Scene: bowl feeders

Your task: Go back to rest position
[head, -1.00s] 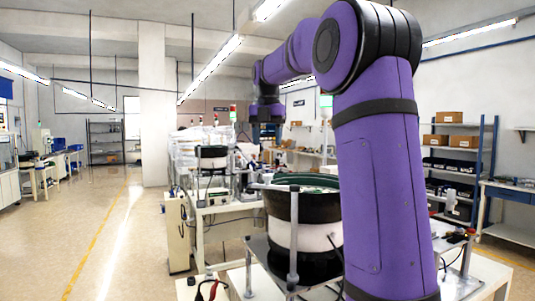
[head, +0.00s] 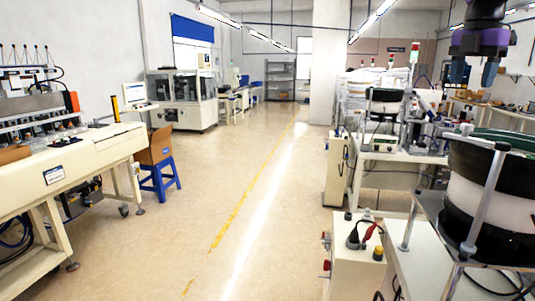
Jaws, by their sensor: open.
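My gripper (head: 474,72) hangs at the upper right of the head view, pointing down. Its two blue-grey fingers are apart with nothing between them. It is above and behind a bowl feeder (head: 475,205) in the picture, which has a black bowl, a white band and a green top. The gripper is apart from the feeder. Most of my arm is outside the frame.
A second bowl feeder (head: 384,105) stands on a bench farther back. A control box (head: 357,265) with cables stands at the lower right. At left are a long workbench (head: 70,160) and a blue stool (head: 158,178) carrying a cardboard box (head: 155,147). The middle floor (head: 215,200) is clear.

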